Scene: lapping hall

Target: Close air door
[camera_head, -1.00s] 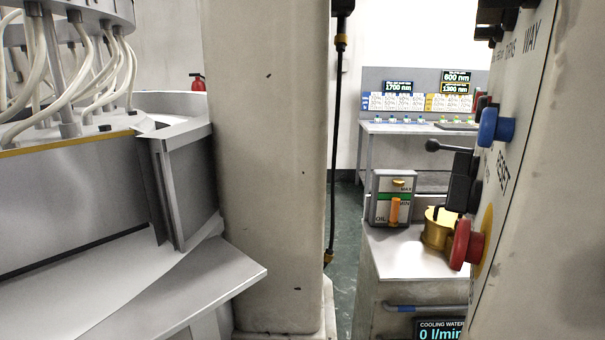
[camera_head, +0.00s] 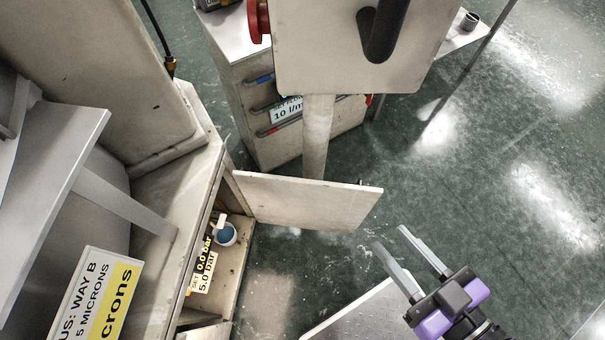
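The air door (camera_head: 310,203) is a pale flat panel standing open. It sticks out to the right from the side of the machine's base cabinet. Inside the open compartment (camera_head: 226,270) are a blue round knob (camera_head: 225,235) with a white lever and a pressure readout (camera_head: 202,262) showing 0.0 bar and SET 5.0 bar. My gripper (camera_head: 391,250), with purple parts and two long grey fingers, is at the lower right. Its fingers are apart with nothing between them. They lie just below and right of the door's free end in the picture, and I see no clear contact.
A control box (camera_head: 345,75) with a black handle hangs on a post (camera_head: 317,140) behind the door. A grey cabinet (camera_head: 250,135) stands behind the post. A label plate (camera_head: 98,300) is at lower left. Green floor (camera_head: 470,170) is open to the right.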

